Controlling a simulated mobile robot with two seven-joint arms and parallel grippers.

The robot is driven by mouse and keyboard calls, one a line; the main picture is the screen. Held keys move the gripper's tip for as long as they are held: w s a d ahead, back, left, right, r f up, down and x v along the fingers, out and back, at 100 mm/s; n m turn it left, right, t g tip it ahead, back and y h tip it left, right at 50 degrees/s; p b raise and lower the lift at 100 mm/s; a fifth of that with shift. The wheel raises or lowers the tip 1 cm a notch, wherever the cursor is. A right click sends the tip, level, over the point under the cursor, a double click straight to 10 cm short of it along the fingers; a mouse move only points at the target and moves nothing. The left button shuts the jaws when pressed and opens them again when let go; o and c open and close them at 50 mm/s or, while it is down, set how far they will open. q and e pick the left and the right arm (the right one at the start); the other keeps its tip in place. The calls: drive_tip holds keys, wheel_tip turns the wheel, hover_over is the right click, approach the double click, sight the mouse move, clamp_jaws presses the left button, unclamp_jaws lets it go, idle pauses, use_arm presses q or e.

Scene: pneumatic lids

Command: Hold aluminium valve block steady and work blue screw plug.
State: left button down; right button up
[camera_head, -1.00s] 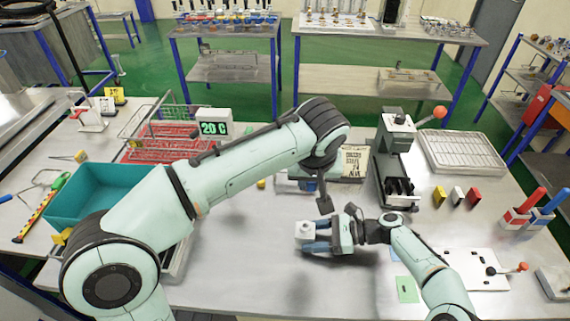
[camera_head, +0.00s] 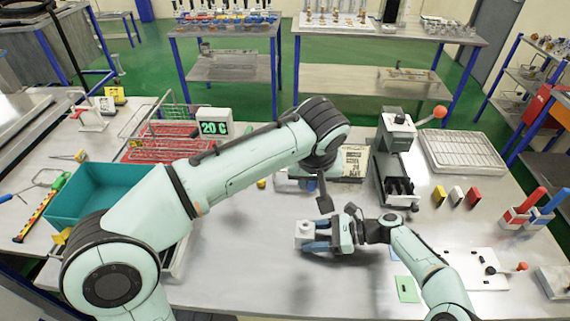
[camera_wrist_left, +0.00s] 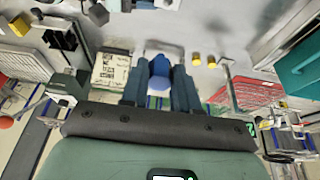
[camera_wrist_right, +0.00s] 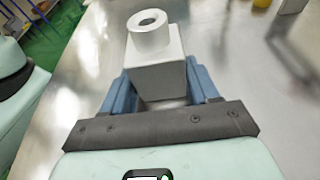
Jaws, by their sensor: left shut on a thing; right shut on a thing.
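The aluminium valve block (camera_head: 305,230) is a pale square block with a round collar on top, seen close in the right wrist view (camera_wrist_right: 158,72). The collar's hole looks open and empty. My right gripper (camera_head: 322,238) is shut around the block, with a blue finger on each side. The blue screw plug (camera_wrist_left: 160,72) is between the blue fingers of my left gripper (camera_wrist_left: 160,64), which is shut on it. In the head view my left gripper is mostly hidden by its own arm, behind and above the block. The plug is apart from the block.
A label plate (camera_head: 353,162) and a dark press-like device (camera_head: 395,160) stand behind. A teal bin (camera_head: 95,193) and a red-floored wire basket (camera_head: 165,140) are at left. A white plate (camera_head: 470,270) lies at right. The table in front of the block is clear.

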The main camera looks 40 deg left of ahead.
use_arm(q)
drive_tip(key=shift+f, duration=0.1)
drive_tip(key=shift+m+g+h, duration=0.3)
drive_tip(key=shift+g, duration=0.3)
wheel_tip(320, 180, down, 6)
drive_tip(key=shift+s+a+r, duration=0.1)
drive_tip(key=shift+a+r, duration=0.05)
drive_tip(key=shift+s+d+x, duration=0.1)
drive_tip(key=shift+s+x, duration=0.1)
drive_tip(key=shift+x, duration=0.75)
drive_tip(key=shift+s+d+x, duration=0.15)
drive_tip(key=shift+s+x, duration=0.05)
drive_tip(key=shift+x, duration=0.75)
drive_tip(key=shift+s+d+x, duration=0.1)
drive_tip(key=shift+s+x, duration=0.1)
drive_tip(key=shift+x, duration=0.7)
drive_tip(key=shift+s+x, duration=0.15)
drive_tip(key=shift+x, duration=0.55)
drive_tip(key=shift+s+x, duration=0.15)
drive_tip(key=shift+x, duration=0.55)
drive_tip(key=shift+d, duration=0.1)
